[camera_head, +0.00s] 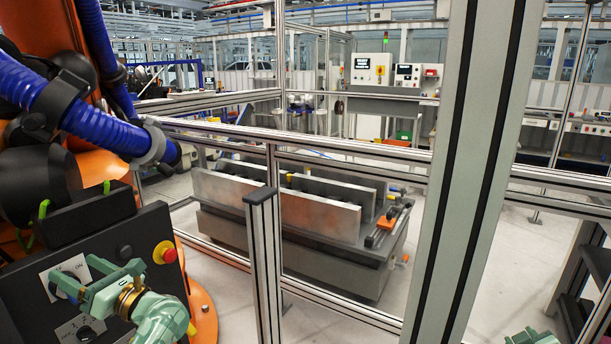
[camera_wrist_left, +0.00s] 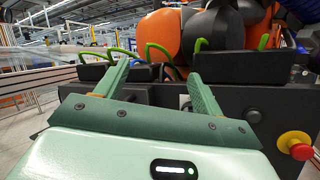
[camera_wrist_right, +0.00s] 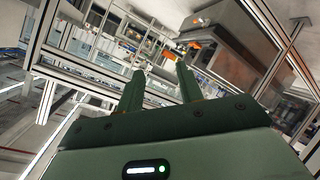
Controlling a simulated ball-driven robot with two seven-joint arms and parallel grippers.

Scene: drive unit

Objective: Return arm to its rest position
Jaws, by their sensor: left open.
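My left gripper (camera_head: 76,277) is pale green and stands in front of a black control panel (camera_head: 150,238) at the lower left of the head view. Its jaws are apart and empty, close to the panel's ON switch. In the left wrist view its two fingers (camera_wrist_left: 158,72) point at the panel's dark face, with a gap between them. My right gripper (camera_wrist_right: 160,70) shows in the right wrist view with its fingers apart and nothing between them. In the head view only a small green piece of my right arm (camera_head: 531,337) shows at the bottom edge.
A red emergency button (camera_head: 165,252) sits at the panel's right edge. An orange robot arm (camera_head: 100,170) with blue hoses stands behind it. Aluminium fence posts (camera_head: 472,170) and rails cross the view. A grey metal fixture (camera_head: 315,215) stands beyond the fence on open pale floor.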

